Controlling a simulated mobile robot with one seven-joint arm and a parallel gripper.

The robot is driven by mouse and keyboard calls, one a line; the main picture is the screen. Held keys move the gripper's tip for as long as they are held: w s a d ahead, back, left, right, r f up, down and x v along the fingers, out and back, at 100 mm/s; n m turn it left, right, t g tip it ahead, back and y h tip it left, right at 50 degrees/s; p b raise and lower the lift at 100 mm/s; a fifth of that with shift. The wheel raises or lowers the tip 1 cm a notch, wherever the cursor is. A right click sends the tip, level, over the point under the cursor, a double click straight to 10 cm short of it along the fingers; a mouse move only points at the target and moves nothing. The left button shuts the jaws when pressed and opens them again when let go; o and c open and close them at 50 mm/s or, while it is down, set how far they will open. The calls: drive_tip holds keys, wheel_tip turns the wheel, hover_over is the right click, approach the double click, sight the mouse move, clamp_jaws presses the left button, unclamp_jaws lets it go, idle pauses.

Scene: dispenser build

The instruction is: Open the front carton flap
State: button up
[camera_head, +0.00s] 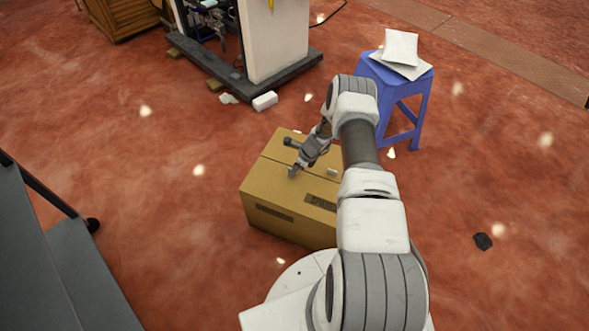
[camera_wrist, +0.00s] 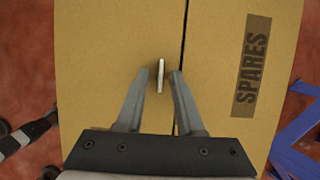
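The closed brown carton (camera_head: 262,188) stands on the floor. A seam divides its top into two flaps, and a dark label lies on the nearer flap (camera_head: 285,192). My gripper (camera_head: 292,158) is over the carton top. In the wrist view, my gripper (camera_wrist: 160,73) is open, its fingers on either side of a small pale tab (camera_wrist: 160,76) beside the seam. I see no clear contact with the tab. The SPARES label (camera_wrist: 250,65) is on the flap right of the seam. My arm hides the carton's right side in the head view.
A blue stool (camera_head: 421,105) holding pale packets (camera_head: 400,48) stands behind right. A grey shelf unit (camera_head: 85,275) is at left. Floor left of the carton is clear.

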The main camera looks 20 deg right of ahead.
clamp_jaws()
idle(1.3)
